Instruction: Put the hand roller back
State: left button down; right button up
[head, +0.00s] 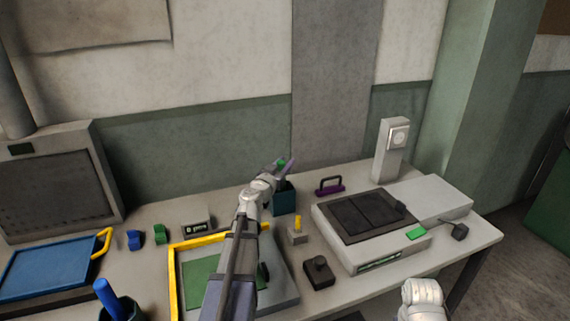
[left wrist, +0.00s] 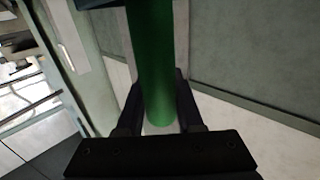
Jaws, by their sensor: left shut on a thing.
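My left gripper (head: 282,164) is shut on a green handle (head: 281,163), which I take to be the hand roller's. In the left wrist view the handle is a thick green cylinder (left wrist: 155,60) between the dark fingers. The roller's other end cannot be made out. A dark teal open holder (head: 285,200) stands on the table just below the gripper. Whether the held thing touches the holder cannot be told. My right arm shows only as a white link at the lower right, with its gripper out of view.
A grey machine with a dark plate (head: 365,216) stands right of the holder, with a purple handle (head: 330,186) behind it. A yellow-edged frame (head: 173,275) lies below my left arm. A blue tray (head: 50,268) and a dark cup with a blue handle (head: 106,296) are at left.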

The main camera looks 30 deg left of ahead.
pick_arm(q)
jog(key=shift+s+d+f+b, duration=0.1)
jog(key=shift+s+f+b, duration=0.15)
jog(key=shift+b, duration=0.2)
pick_arm(e)
jog(key=shift+s+d+f, duration=0.1)
jog(key=shift+s+f, duration=0.05)
jog(key=shift+f, duration=0.25)
pick_arm(q)
jog(key=c, duration=0.9)
grip_release()
jog(key=shift+w+f, duration=0.15)
jog(key=shift+o, duration=0.7)
jog(key=shift+w+a+f, duration=0.2)
jog(key=o, duration=0.3)
jog(key=shift+s+d+r, duration=0.1)
jog(key=shift+r, duration=0.05)
